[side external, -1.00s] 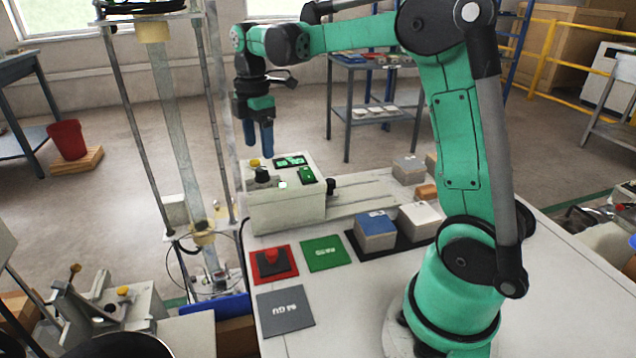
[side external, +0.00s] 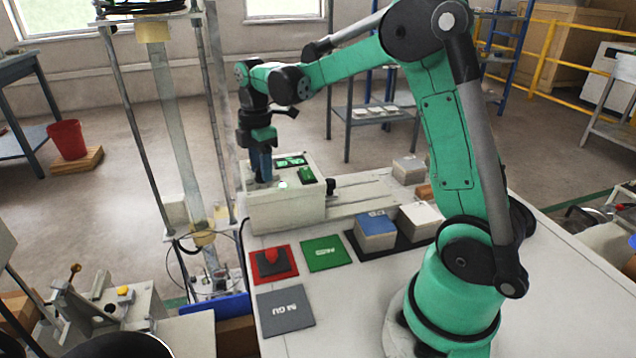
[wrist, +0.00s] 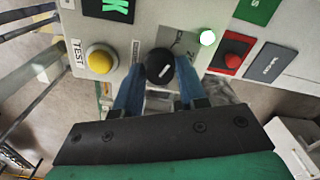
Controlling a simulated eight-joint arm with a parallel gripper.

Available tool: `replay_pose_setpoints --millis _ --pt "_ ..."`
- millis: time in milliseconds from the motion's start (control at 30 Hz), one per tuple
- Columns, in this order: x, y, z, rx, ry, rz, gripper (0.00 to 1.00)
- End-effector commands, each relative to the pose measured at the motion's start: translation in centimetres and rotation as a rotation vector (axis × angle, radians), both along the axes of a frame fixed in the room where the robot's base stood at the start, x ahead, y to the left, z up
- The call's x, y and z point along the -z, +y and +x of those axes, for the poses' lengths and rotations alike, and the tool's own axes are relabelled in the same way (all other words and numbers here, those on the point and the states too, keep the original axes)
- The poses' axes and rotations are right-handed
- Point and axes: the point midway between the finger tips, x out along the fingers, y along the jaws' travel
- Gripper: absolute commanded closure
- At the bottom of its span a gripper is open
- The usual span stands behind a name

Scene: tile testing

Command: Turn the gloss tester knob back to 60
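The gloss tester (side external: 287,213) is a pale box at the table's far left. Its round black knob (wrist: 160,68) has a short white pointer mark, slanting slightly up to the right in the wrist view. My gripper (side external: 261,179) points down at the tester's top; its blue fingers hide the knob in the side view. In the wrist view my gripper (wrist: 161,72) has one finger on each side of the knob, very close to it. I cannot tell whether they press on it. The scale beside the knob is partly covered and unreadable.
A yellow TEST button (wrist: 101,59) sits left of the knob, and a lit green lamp (wrist: 208,38) right of it. A green display (side external: 290,161) is on top. Red (side external: 287,274), green (side external: 326,254) and grey (side external: 285,311) pads lie in front; tiles stand to the right.

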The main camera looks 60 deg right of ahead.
Motion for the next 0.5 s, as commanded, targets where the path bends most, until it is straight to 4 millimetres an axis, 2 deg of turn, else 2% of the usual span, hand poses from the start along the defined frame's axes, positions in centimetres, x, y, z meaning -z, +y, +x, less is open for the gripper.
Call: replay_pose_setpoints --millis 267,500 --pt "-0.02 0.00 0.00 0.019 0.000 0.000 1.00" --pt "-0.03 -0.01 0.00 0.124 0.001 0.000 1.00"
